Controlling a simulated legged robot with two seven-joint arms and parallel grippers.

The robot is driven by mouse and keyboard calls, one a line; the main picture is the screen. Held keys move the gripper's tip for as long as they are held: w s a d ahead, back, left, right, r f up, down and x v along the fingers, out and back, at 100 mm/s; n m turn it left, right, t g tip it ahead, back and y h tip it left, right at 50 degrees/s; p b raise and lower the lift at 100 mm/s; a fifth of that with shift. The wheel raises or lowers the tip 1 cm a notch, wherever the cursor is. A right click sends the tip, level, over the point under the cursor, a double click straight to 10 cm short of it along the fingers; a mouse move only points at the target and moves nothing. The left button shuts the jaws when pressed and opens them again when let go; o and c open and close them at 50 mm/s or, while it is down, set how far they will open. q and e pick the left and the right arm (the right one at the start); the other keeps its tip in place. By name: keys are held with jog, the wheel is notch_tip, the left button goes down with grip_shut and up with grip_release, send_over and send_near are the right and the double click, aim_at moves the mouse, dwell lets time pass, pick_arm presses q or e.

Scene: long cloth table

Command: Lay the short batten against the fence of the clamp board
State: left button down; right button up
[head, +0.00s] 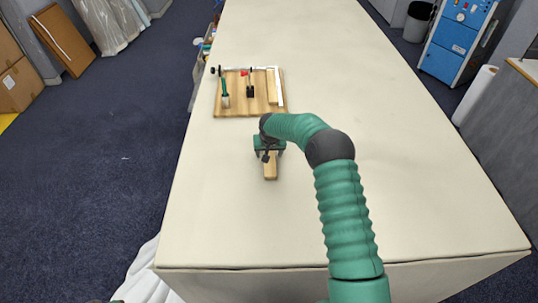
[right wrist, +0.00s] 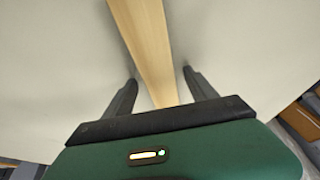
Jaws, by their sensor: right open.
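The short batten (head: 270,172), a pale wooden bar, lies on the cloth table in front of the clamp board. In the right wrist view the batten (right wrist: 143,35) runs between my fingers. My right gripper (head: 268,156) is over the batten's far part and hides it in the head view. Its two dark fingers (right wrist: 160,80) are open, one on each side of the batten, with gaps visible. The clamp board (head: 235,111) lies farther back, with a white fence (head: 281,88) along its right side. My left gripper is not in view.
On the board are a green-handled tool (head: 224,90), a red-and-black tool (head: 249,86) and a light wooden strip (head: 271,90) beside the fence. The cloth table (head: 400,170) is clear to the right and front. Its left edge is near the board.

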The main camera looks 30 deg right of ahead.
aim_at(249, 230)
grip_shut()
dwell(0.3)
jog(key=shift+r, duration=0.1)
